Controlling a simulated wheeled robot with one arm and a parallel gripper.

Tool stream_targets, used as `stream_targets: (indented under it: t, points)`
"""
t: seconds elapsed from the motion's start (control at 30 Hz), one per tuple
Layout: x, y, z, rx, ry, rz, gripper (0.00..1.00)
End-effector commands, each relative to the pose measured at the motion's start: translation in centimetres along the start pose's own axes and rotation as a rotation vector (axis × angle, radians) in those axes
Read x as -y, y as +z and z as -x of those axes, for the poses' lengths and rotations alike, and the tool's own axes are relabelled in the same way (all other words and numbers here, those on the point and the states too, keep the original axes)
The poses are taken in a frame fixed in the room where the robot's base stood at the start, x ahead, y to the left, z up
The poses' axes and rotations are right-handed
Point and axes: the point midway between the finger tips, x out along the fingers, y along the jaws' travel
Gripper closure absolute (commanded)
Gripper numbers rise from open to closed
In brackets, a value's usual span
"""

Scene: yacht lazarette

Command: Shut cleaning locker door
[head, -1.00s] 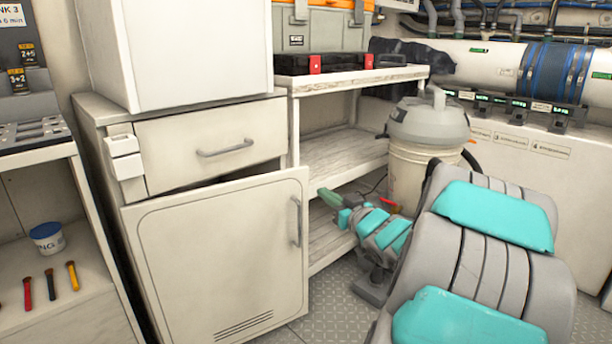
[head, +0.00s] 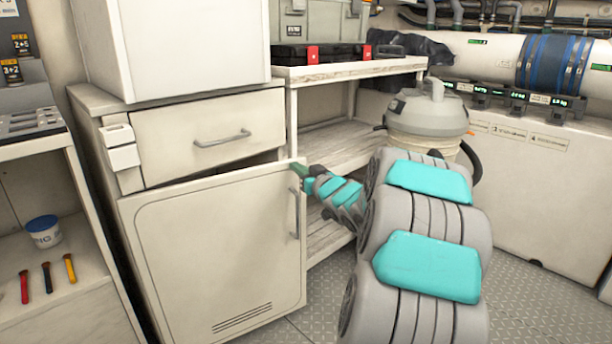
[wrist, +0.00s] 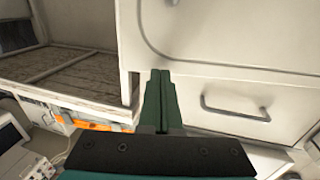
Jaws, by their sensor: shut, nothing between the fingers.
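The cleaning locker door (head: 215,255) is a cream panel with a grooved border, a grey vertical handle (head: 294,214) at its right and vent slots low down. It stands ajar, its top right corner swung out from the cabinet with a dark gap above. My gripper (head: 300,171) is shut and empty at the door's upper right edge. In the wrist view, its green fingers (wrist: 159,98) are together, beside the door's grooved panel (wrist: 225,30) and in front of the cabinet edge. I cannot tell whether they touch the door.
Above the door is a closed drawer (head: 205,140) with a grey handle. An open shelf unit (head: 345,150) stands right of the locker, with a wet vacuum (head: 428,118) beyond it. A shelf at left holds a small tub (head: 43,231) and brushes. Patterned floor is clear in front.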

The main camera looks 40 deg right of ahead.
Motion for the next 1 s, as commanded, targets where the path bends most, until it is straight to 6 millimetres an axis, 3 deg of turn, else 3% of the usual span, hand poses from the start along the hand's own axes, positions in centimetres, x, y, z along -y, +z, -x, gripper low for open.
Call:
stream_targets:
  t: [0.17, 0.57, 1.0]
  points:
    - [0.0, 0.0, -0.9, 0.000, 0.000, 0.001, 1.00]
    - [-0.1, -0.1, -1.1, 0.001, -0.002, 0.001, 1.00]
    - [-0.4, -0.7, -5.1, 0.002, -0.082, 0.004, 1.00]
